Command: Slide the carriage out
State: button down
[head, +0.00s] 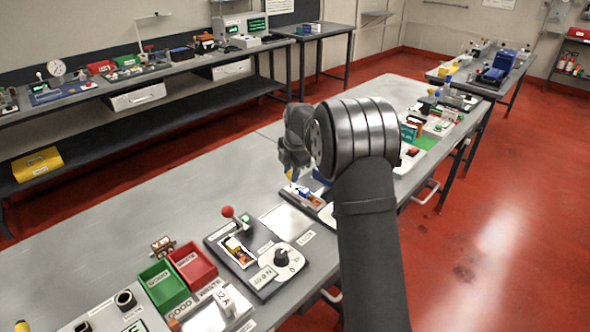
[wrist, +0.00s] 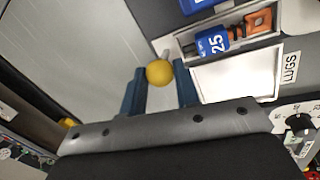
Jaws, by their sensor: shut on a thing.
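My gripper (wrist: 158,84) is shut on a yellow ball knob (wrist: 160,72), with one blue finger on each side of it. A short grey stem shows just beyond the knob, by the end of a narrow fixture (wrist: 190,41). A blue cell marked 25 (wrist: 213,42) and an orange part (wrist: 258,22) lie in this fixture, in line. I cannot tell which part of it is the carriage. In the head view my gripper (head: 291,176) is above the blue cell (head: 304,192), and my arm hides part of that area.
A bare white plate (wrist: 236,82) lies beside the fixture, near a LUGS label (wrist: 290,66). In the head view, a panel with a red ball lever (head: 228,212) and a dial (head: 281,258), a green bin (head: 163,283) and a red bin (head: 193,263) stand nearer.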

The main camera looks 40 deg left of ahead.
jog(key=shift+s, duration=0.3)
jog(key=c, duration=1.4)
grip_release()
jog(key=shift+s, duration=0.1)
jog(key=shift+r, duration=0.1)
jog(key=shift+r, duration=0.35)
jog(key=d+r, duration=0.1)
jog(key=r, duration=0.4)
jog(key=d+r, duration=0.1)
jog(key=r, duration=0.4)
jog(key=d+r, duration=0.1)
jog(key=r, duration=0.5)
jog(key=shift+s+d+r, duration=0.1)
jog(key=shift+s+d, duration=0.05)
jog(key=shift+s, duration=0.05)
send_over(296, 194)
jog(key=w+a, duration=0.2)
jog(key=a, duration=0.2)
jog(key=f, duration=1.7)
jog(key=shift+s, duration=0.25)
